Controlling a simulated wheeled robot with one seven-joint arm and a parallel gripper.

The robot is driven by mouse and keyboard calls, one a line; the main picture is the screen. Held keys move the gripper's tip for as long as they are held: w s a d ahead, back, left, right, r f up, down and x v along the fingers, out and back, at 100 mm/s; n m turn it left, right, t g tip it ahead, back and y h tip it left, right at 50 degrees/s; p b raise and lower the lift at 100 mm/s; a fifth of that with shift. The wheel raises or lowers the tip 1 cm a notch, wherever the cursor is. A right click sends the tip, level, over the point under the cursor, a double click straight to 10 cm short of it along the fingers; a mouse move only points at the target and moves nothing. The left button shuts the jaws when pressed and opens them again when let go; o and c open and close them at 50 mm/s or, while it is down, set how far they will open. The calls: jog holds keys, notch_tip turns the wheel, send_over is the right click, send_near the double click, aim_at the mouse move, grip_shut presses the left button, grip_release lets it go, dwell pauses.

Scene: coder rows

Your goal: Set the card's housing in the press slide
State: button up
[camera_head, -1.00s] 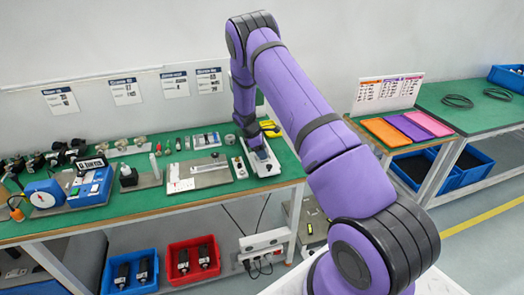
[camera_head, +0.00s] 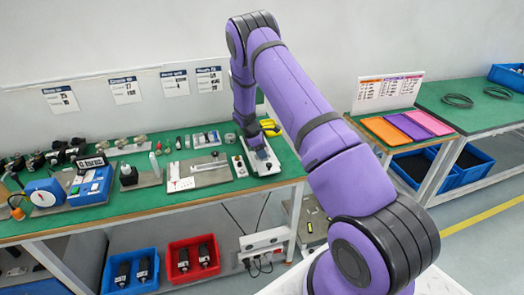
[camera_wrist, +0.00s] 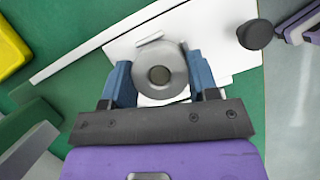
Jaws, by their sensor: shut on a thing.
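A round grey housing (camera_wrist: 172,62) with a dark centre sits between the two blue fingers of my gripper (camera_wrist: 160,80) in the wrist view, one finger on each side. My gripper is shut on it. Beneath the housing is a white plate (camera_wrist: 220,30) with a dark round knob (camera_wrist: 256,34) to its right. I cannot tell whether the housing touches the plate. In the head view my gripper (camera_head: 258,146) is low over the white plate (camera_head: 272,166) at the right end of the green bench, and the arm hides the housing. Several printed cards (camera_head: 126,90) hang on the wall behind.
A yellow object (camera_wrist: 10,50) lies left of the gripper in the wrist view. Left along the bench (camera_head: 235,199) are a metal plate fixture (camera_head: 212,174), small parts and a blue device (camera_head: 92,188). Orange, purple and pink trays (camera_head: 385,131) stand on the table to the right.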

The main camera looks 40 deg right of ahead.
jog(key=o, duration=1.1)
jog(key=shift+s+f, duration=0.15)
jog(key=shift+c, duration=0.2)
jog(key=v, duration=1.1)
